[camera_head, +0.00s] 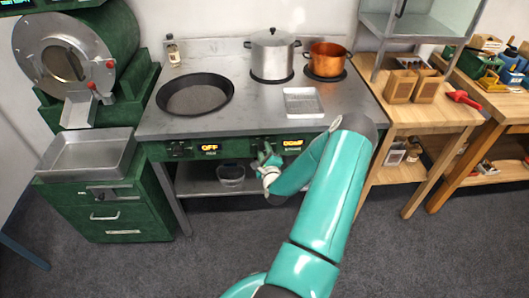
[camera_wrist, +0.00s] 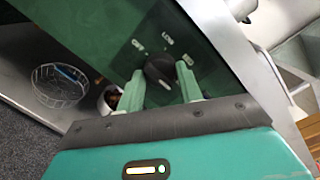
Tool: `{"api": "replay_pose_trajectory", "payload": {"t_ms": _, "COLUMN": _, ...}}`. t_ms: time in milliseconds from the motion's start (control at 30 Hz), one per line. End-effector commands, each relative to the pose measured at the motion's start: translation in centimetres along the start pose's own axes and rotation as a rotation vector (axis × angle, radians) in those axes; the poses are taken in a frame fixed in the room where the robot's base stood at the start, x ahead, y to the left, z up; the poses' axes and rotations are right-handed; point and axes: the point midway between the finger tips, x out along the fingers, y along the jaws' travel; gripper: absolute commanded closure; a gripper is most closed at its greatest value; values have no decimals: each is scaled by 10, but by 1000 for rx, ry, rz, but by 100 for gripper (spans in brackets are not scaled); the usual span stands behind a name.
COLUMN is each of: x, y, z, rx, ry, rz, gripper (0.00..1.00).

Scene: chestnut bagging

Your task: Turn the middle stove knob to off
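The stove's front panel (camera_head: 228,148) is dark green. In the wrist view a round black knob (camera_wrist: 160,69) sits on the panel, with small white labels around it; one reads LOW. My gripper (camera_wrist: 160,76) has its two pale green fingers apart, one on each side of the knob's lower part. Whether they touch it is unclear. In the head view my gripper (camera_head: 268,160) is at the panel's front, right of the middle, and hides the knob there. The left display (camera_head: 209,148) reads OFF; the right display (camera_head: 292,143) is lit, its text unclear.
A black pan (camera_head: 195,95), a steel pot (camera_head: 272,53), a copper pot (camera_head: 327,58) and a small tray (camera_head: 303,102) stand on the stovetop. A wire basket (camera_wrist: 60,85) sits on the shelf below. A wooden table (camera_head: 425,115) adjoins on the right.

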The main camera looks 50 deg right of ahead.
Motion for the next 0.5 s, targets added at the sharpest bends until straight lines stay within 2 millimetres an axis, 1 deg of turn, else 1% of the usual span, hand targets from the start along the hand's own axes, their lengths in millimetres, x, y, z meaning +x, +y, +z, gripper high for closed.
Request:
{"api": "replay_pose_trajectory", "payload": {"t_ms": 33, "x": 0, "y": 0, "z": 0, "rx": 0, "ry": 0, "rz": -1, "gripper": 78}}
{"api": "replay_pose_trajectory", "payload": {"t_ms": 67, "x": 0, "y": 0, "z": 0, "rx": 0, "ry": 0, "rz": -1, "gripper": 84}}
{"api": "replay_pose_trajectory", "payload": {"t_ms": 100, "x": 0, "y": 0, "z": 0, "rx": 0, "ry": 0, "rz": -1, "gripper": 87}}
{"api": "replay_pose_trajectory", "payload": {"t_ms": 333, "x": 0, "y": 0, "z": 0, "rx": -15, "ry": 0, "rz": 1, "gripper": 87}}
{"api": "replay_pose_trajectory", "payload": {"t_ms": 500, "x": 0, "y": 0, "z": 0, "rx": -65, "ry": 3, "rz": 7, "gripper": 87}}
